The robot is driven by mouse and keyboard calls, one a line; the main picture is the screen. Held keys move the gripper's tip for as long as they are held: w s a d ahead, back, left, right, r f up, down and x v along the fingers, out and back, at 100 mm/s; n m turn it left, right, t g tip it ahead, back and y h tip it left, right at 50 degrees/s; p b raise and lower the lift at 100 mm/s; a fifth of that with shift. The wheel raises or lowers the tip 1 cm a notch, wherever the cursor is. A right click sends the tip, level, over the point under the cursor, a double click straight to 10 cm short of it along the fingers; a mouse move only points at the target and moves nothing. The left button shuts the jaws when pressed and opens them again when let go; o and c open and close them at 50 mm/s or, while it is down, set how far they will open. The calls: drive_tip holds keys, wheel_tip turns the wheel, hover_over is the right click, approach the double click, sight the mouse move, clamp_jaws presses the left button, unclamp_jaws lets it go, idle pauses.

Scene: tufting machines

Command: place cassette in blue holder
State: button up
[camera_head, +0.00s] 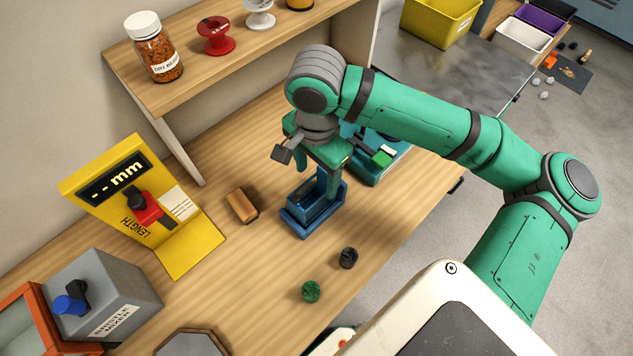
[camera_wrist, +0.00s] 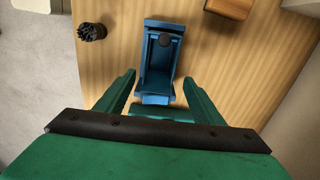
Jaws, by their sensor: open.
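The blue holder (camera_head: 293,222) stands on the wooden bench below my gripper (camera_head: 322,182). A blue open-topped block with a dark inside, perhaps the cassette (camera_head: 312,200), sits within the holder's rim. In the wrist view the blue holder (camera_wrist: 148,62) lies ahead of the fingertips, with a dark round knob at its far end. My gripper (camera_wrist: 159,78) is open, its two green fingers apart on either side of the near end of the blue piece. Whether the fingers touch it I cannot tell. The arm hides part of the holder's far side.
A brown block (camera_head: 241,206) lies left of the holder. A black bristle piece (camera_head: 348,258) and a green one (camera_head: 311,291) stand in front. A yellow length gauge (camera_head: 135,205) and grey bristle mixer (camera_head: 100,292) are at left. A teal machine (camera_head: 380,160) stands behind my gripper.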

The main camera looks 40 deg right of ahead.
wheel_tip(320, 180, up, 6)
drive_tip(key=shift+s+f, duration=0.15)
idle(0.5)
